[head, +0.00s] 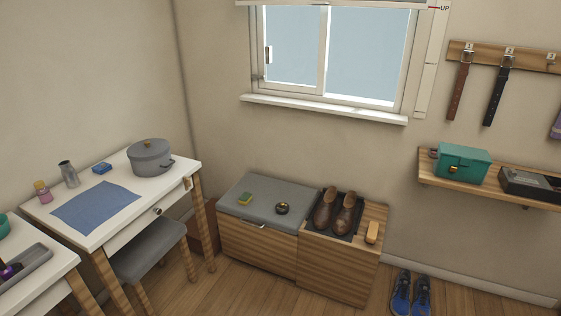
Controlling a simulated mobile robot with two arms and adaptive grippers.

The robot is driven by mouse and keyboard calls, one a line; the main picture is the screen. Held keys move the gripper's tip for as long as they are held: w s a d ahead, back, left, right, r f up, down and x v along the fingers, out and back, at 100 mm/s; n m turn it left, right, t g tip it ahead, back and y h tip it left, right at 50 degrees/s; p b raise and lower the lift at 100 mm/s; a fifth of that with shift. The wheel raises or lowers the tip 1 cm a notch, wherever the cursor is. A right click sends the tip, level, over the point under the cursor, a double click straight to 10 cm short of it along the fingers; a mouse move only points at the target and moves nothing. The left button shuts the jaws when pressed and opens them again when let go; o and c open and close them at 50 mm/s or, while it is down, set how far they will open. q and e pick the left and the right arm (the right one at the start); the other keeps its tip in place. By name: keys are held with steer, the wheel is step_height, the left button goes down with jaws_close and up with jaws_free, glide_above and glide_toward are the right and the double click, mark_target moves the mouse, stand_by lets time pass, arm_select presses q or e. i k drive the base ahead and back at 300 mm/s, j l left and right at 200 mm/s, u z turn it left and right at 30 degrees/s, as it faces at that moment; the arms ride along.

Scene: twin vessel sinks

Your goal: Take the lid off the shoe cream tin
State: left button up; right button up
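A small dark round tin (282,208), which looks like the shoe cream tin, sits on the grey cushion top of the wooden bench (257,238). It has a lighter spot on top. It is too small to tell its lid apart from its body. Neither of my grippers is in view.
Brown shoes (325,212) stand on a dark mat to the right, beside an orange-tan brush (372,232). Blue shoes (401,291) are on the floor. A white table (125,182) and grey stool (150,247) stand left.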

mark_target(282, 207)
steer(key=i, duration=0.7)
steer(key=i+u, duration=0.15)
steer(key=i, duration=0.55)
steer(key=i+l, duration=0.2)
steer(key=i, duration=0.5)
